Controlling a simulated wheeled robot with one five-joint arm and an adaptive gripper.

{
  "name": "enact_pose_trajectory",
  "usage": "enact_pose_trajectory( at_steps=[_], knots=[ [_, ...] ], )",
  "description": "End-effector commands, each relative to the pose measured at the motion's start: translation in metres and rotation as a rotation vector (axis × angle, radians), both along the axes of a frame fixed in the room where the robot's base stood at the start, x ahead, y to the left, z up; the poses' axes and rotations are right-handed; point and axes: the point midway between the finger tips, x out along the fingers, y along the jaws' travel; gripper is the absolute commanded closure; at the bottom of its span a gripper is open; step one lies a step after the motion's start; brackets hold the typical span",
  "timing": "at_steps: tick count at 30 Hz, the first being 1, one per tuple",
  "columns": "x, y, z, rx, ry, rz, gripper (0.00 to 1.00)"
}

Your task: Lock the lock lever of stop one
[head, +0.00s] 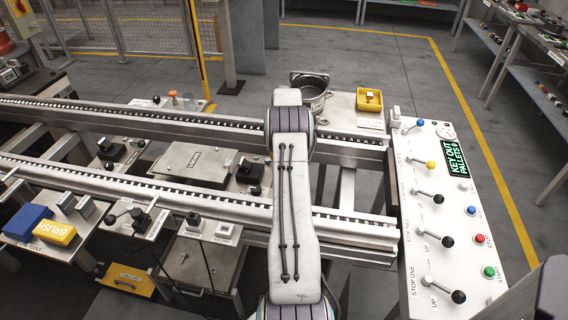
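The control panel (419,262) stands at the right. The printed words STOP ONE (413,281) are near its front left corner, with a black-knobbed lever (457,297) beside them. Its arm slants from a pivot on the left to the knob on the right, near a small word UP. I cannot tell whether this is the lock lever, or whether it is locked. My gripper is not visible; my white arm rises through the middle of the head view, left of the panel and apart from it.
More levers with black, yellow (430,164) and blue (420,123) knobs line the panel behind. Blue, red (480,239) and green (489,272) buttons sit at its right, below a lit KEY OUT display (459,160). Conveyor rails (350,231) run left. Floor beyond the panel is clear.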

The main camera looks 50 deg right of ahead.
Motion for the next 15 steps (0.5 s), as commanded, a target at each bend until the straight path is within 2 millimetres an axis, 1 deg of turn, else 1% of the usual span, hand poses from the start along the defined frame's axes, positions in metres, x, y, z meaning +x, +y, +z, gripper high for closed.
enact_pose_trajectory(
  at_steps=[1, 12, 13, 15],
  knots=[
    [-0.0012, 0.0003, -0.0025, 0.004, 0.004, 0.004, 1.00],
    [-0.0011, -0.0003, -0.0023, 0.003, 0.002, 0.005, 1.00],
    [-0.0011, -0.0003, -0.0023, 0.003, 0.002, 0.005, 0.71],
    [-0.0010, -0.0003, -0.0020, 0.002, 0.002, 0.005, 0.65]
  ],
)
